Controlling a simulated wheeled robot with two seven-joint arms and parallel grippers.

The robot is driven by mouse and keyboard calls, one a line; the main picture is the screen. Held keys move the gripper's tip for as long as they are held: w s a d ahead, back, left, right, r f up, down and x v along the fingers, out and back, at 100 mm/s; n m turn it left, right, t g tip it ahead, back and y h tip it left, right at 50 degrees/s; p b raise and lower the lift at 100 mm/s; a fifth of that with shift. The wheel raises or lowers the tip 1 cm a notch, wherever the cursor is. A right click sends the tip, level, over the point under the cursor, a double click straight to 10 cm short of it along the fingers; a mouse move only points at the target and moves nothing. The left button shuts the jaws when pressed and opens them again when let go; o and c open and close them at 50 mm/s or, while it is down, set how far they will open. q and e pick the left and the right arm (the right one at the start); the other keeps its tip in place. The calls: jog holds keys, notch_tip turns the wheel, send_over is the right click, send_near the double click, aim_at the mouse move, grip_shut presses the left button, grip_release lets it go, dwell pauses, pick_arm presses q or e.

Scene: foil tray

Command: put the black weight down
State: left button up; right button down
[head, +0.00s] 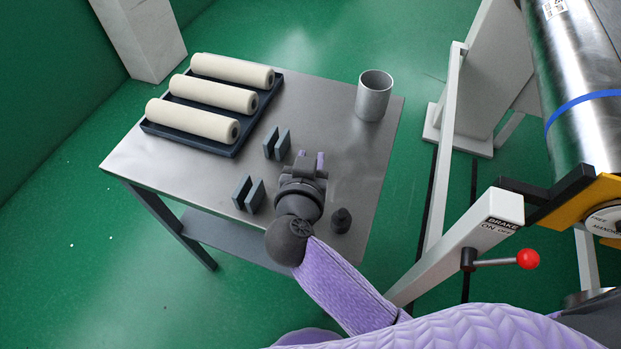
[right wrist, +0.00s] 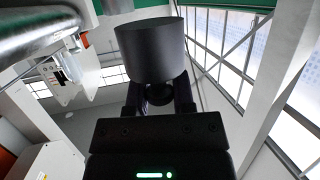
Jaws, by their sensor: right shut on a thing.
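In the right wrist view a black cylindrical weight (right wrist: 150,50) sits at the tips of my right gripper (right wrist: 158,95). The fingers are shut on its narrow neck, and the wide body extends beyond them. In the head view my right gripper (head: 308,168) is over the front right part of the grey metal table (head: 335,165). The held weight is hidden there by the hand, and I cannot tell its gap to the table. A small dark knobbed piece (head: 341,219) shows to the right of my wrist, near the table's front edge. My left gripper is out of view.
Two grey slotted blocks (head: 277,143) (head: 248,194) stand left of the hand. A dark tray (head: 232,150) with three cream rolls is at the back left. A metal cup (head: 374,95) stands at the back right. A white frame with a red-knobbed lever (head: 527,259) is at right.

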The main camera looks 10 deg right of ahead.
notch_tip(320, 180, down, 3)
jog(key=shift+r+b, duration=0.1)
jog(key=shift+b, duration=0.75)
jog(key=shift+r, duration=0.3)
jog(key=shift+f+p, duration=0.3)
jog(key=shift+f, duration=0.3)
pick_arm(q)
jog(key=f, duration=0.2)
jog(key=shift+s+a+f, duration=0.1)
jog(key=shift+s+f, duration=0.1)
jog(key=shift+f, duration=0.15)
pick_arm(e)
jog(key=shift+c, duration=2.3)
grip_release()
